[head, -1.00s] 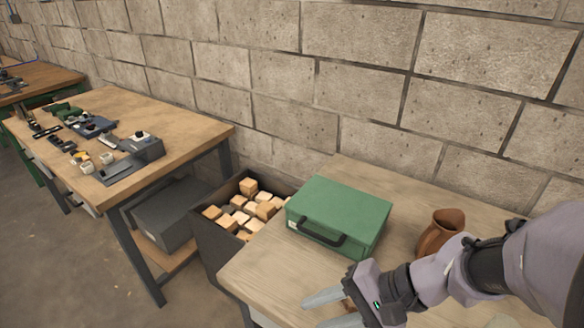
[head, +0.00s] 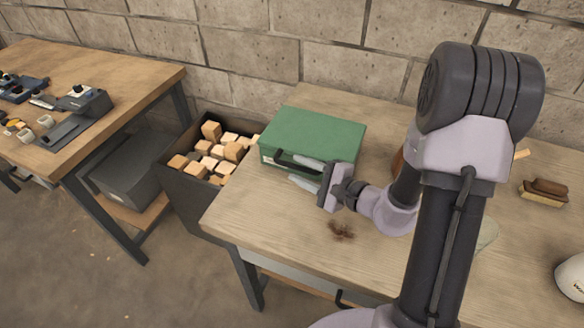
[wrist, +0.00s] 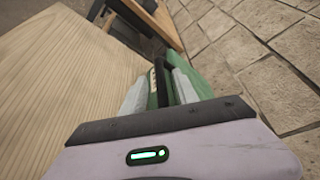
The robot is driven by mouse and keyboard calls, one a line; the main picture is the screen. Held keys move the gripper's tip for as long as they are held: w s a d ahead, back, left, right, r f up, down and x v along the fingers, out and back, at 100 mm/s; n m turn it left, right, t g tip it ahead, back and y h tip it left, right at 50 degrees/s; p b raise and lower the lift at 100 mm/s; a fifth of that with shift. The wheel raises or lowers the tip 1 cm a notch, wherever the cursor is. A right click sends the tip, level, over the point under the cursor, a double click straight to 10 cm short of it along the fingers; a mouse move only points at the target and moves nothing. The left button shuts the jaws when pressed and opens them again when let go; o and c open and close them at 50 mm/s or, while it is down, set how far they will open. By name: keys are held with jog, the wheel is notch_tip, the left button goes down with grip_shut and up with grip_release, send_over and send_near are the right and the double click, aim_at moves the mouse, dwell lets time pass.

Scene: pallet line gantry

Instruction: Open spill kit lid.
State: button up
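The spill kit, a green box (head: 318,135) with a closed lid, sits on the light wooden table at its left end. Its black handle (head: 290,160) is on the front side. My gripper (head: 294,168) is at that front side, its two pale fingers pointing at the handle, one above the other. In the wrist view the fingers are apart, with the black handle (wrist: 161,78) showing in the gap between them. I cannot tell whether either finger touches it. The right part of the box front is partly hidden by my gripper.
A dark bin of wooden blocks (head: 183,185) stands left of the table. A brown jug (head: 397,163) is mostly hidden behind my arm. A dark brown patch (head: 341,231) marks the tabletop. A brush (head: 545,190) and a white rounded object (head: 572,278) are at right. A block wall (head: 250,50) is behind.

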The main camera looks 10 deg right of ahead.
jog(key=shift+x, duration=1.55)
grip_shut()
